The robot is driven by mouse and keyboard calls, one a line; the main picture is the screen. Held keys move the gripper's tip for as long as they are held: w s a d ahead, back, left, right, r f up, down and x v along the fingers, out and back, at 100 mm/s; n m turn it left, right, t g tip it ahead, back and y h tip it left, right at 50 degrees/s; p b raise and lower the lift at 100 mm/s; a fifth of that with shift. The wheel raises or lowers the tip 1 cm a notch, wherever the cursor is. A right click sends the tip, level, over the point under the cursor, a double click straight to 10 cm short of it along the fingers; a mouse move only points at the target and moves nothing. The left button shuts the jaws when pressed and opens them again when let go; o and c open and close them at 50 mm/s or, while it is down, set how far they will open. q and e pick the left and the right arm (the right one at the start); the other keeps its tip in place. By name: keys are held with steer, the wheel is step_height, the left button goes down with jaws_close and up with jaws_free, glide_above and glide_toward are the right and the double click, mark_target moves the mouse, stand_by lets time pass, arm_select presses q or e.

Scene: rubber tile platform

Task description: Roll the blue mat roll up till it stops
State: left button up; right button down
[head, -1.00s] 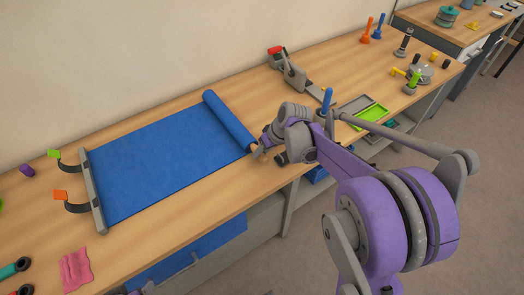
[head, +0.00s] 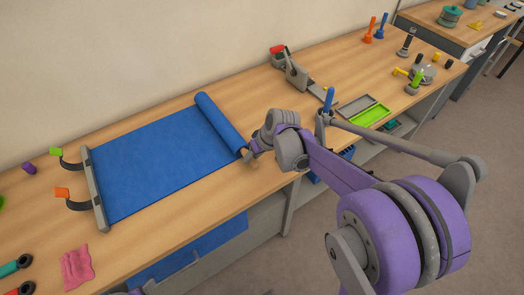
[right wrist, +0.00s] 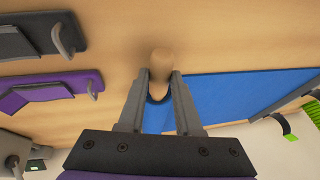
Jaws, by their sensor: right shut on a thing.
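The blue mat (head: 155,160) lies partly flat on the bench. Its rolled part, the blue mat roll (head: 219,121), is at the flat part's right edge and slants from back to front. A pale wooden knob (right wrist: 161,62) shows at the roll's near end. My right gripper (head: 248,156) is at this near end. In the right wrist view its two fingers (right wrist: 160,78) are shut on the wooden end, with the blue mat to the right. The flat part's left edge is at a grey bar (head: 95,190). My left gripper is not in view.
Two dark straps with green (head: 56,152) and orange (head: 62,193) tabs stand left of the bar. A pink cloth (head: 76,267) lies at the front left. A grey clamp-like tool (head: 292,68) and a green tray (head: 370,116) are to the right. The bench behind the mat is clear.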

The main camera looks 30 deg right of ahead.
steer(key=s+a, duration=0.1)
steer(key=a, duration=1.2)
steer(key=s+a, duration=0.1)
steer(key=a, duration=1.3)
steer(key=s+a+b, duration=0.1)
steer(key=a, duration=1.3)
steer(key=shift+s, duration=0.1)
steer(key=shift+a, duration=0.5)
steer(key=shift+r, duration=0.1)
steer(key=c, duration=1)
jaws_free()
steer(key=shift+c, duration=0.2)
steer(key=o, duration=0.4)
steer(key=shift+a, duration=0.15)
steer(key=shift+o, duration=0.2)
steer(key=shift+s+r, duration=0.1)
steer(key=p+v, duration=0.1)
steer(key=v, duration=0.9)
steer(key=shift+r, duration=0.2)
